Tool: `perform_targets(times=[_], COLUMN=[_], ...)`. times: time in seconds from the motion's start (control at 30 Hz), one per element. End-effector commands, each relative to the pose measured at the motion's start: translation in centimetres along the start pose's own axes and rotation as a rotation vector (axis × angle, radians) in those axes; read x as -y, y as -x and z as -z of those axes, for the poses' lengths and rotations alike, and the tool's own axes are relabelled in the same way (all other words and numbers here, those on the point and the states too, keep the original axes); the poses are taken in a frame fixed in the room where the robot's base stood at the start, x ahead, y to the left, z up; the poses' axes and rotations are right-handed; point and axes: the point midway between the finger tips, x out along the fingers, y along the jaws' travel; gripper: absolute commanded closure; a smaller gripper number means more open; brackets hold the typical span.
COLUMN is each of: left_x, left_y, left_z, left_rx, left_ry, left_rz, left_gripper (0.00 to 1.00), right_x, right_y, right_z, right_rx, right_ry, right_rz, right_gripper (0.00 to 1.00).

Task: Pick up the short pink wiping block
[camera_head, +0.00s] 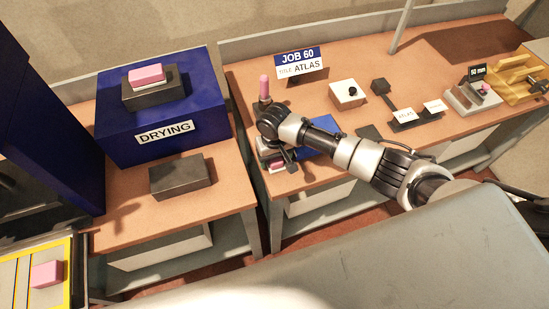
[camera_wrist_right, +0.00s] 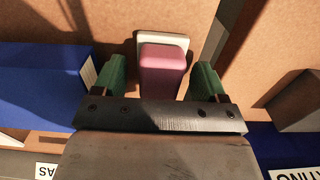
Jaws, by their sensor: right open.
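A pink block (camera_head: 276,166) with a pale base lies near the front edge of the middle bench, beside a blue book-like object. The right wrist view shows a pink block (camera_wrist_right: 163,66) on a white base between my green-padded fingers. My right gripper (camera_head: 282,155) is over the block in the head view and partly hides it. In the wrist view the right gripper (camera_wrist_right: 160,84) is open, with a gap on both sides of the block. Whether the fingers are at the block's height is unclear. My left gripper is not in view.
Another pink block (camera_head: 147,74) sits on a dark block atop the blue DRYING box (camera_head: 120,115). A dark block (camera_head: 180,177) stands in front. A pink-topped upright piece (camera_head: 264,88) and the JOB 60 sign (camera_head: 300,62) stand behind my arm. A pink block (camera_head: 47,274) lies in a yellow-edged tray.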

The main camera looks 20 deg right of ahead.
Motion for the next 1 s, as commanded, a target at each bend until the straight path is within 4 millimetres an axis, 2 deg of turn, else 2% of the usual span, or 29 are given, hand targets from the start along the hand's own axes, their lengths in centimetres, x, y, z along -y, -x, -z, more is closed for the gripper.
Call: perform_targets(times=[0.17, 0.5, 0.53, 0.83, 1.0], left_x=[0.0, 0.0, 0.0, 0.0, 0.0], left_y=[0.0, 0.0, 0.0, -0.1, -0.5], left_z=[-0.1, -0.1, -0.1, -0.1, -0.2], left_rx=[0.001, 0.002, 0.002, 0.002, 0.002], left_ry=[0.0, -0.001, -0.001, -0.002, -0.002], left_rz=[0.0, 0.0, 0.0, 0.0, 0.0], left_gripper=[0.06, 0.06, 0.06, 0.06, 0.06], right_x=[0.0, 0.0, 0.0, 0.0, 0.0], right_y=[0.0, 0.0, 0.0, 0.3, 1.6], right_z=[0.0, 0.0, 0.0, 0.1, 0.1], right_rx=[0.0, -0.001, -0.001, -0.002, -0.004], right_ry=[0.0, 0.0, 0.0, -0.001, -0.001], right_rz=[0.0, 0.0, 0.001, 0.001, 0.003], right_gripper=[0.28, 0.8, 0.82, 0.82, 0.82])
